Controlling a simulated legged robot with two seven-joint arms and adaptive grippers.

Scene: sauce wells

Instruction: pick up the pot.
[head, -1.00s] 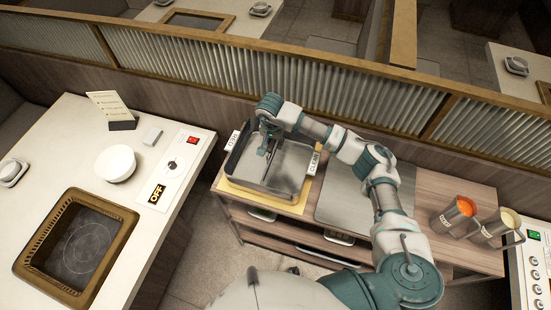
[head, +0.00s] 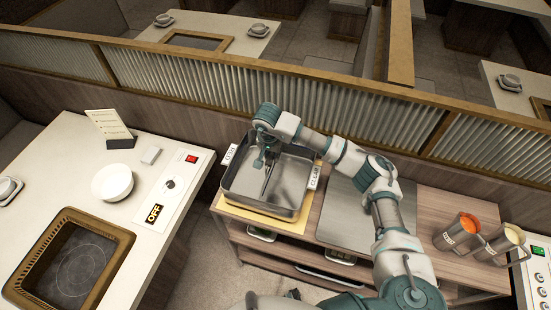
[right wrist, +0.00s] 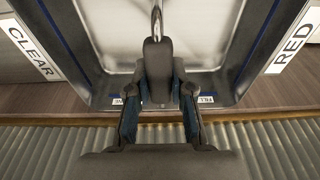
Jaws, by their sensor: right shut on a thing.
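The pot (head: 262,208) is a rectangular grey metal pan with a thin divider down its middle. It is upright over a yellow mat (head: 235,211) on the wooden cart; I cannot tell clearly if it touches the mat. My right gripper (head: 266,163) is over the pot's far part and is shut on the divider. In the right wrist view the gripper (right wrist: 157,55) covers part of the divider (right wrist: 157,20). The pot also shows there (right wrist: 80,45), with a CLEAR label at left and a RED label at right. My left gripper is not in view.
A grey plate (head: 345,215) lies on the cart right of the pot. Two metal pitchers (head: 458,232) with orange and pale contents stand farther right. The left table holds a white bowl (head: 112,182) and a brown-framed cooktop well (head: 70,265). A ribbed partition (head: 270,93) stands behind the cart.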

